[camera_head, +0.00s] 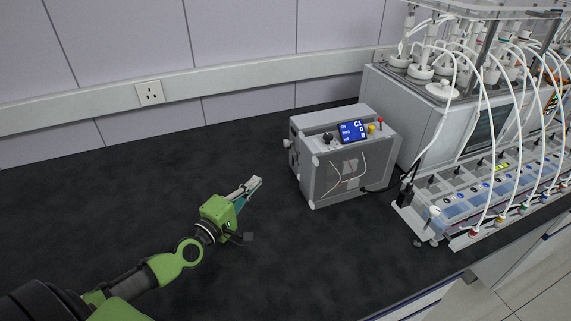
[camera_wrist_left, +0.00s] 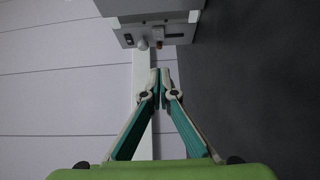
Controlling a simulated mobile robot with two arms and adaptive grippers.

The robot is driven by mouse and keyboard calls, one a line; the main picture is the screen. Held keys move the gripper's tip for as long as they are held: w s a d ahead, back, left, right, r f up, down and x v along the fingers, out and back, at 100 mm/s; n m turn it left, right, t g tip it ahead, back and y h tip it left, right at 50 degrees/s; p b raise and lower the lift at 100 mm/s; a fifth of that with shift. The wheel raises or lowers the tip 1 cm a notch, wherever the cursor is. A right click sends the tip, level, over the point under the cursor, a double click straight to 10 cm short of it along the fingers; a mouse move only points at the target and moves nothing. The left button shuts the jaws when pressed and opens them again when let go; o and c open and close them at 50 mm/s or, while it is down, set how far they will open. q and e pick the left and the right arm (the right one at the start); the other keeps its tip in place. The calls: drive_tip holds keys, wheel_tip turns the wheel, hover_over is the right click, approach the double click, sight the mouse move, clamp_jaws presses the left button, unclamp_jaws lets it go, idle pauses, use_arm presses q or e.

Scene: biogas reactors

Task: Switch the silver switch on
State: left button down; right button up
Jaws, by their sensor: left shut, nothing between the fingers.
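A grey box-shaped unit (camera_head: 345,165) with a blue display stands on the dark bench. A small silver knob-like part (camera_head: 287,143) sticks out from its left side. In the left wrist view that side panel (camera_wrist_left: 152,33) is at the top, with a rounded silver-white part (camera_wrist_left: 142,44) beside a black fitting (camera_wrist_left: 128,38) and a brownish fitting (camera_wrist_left: 158,43). Which part is the silver switch, and its position, I cannot tell. My left gripper (camera_head: 256,182) is shut and empty, left of the unit and apart from it. Its fingertips (camera_wrist_left: 160,73) meet below the panel in the wrist view.
The dark bench top (camera_head: 130,200) is clear around my left arm. A wall socket (camera_head: 150,93) sits on a rail behind. To the right stand the reactor apparatus (camera_head: 470,100) with many white tubes and a long control panel (camera_head: 450,200). A black cable runs beside the unit.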

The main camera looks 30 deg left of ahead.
use_arm(q)
drive_tip(key=shift+s+d+r, duration=0.1)
drive_tip(key=shift+r, duration=0.05)
drive_tip(key=shift+w, duration=0.65)
approach(293, 155)
drive_tip(key=w+a, duration=0.2)
drive_tip(key=shift+w+a+r, duration=0.1)
drive_tip(key=shift+w+a, duration=0.15)
drive_tip(key=shift+w, duration=0.05)
drive_tip(key=shift+w+d+r+p, duration=0.1)
drive_tip(key=shift+w+d+p, duration=0.55)
drive_tip(key=shift+w+d, duration=0.85)
drive_tip(key=shift+w, duration=0.05)
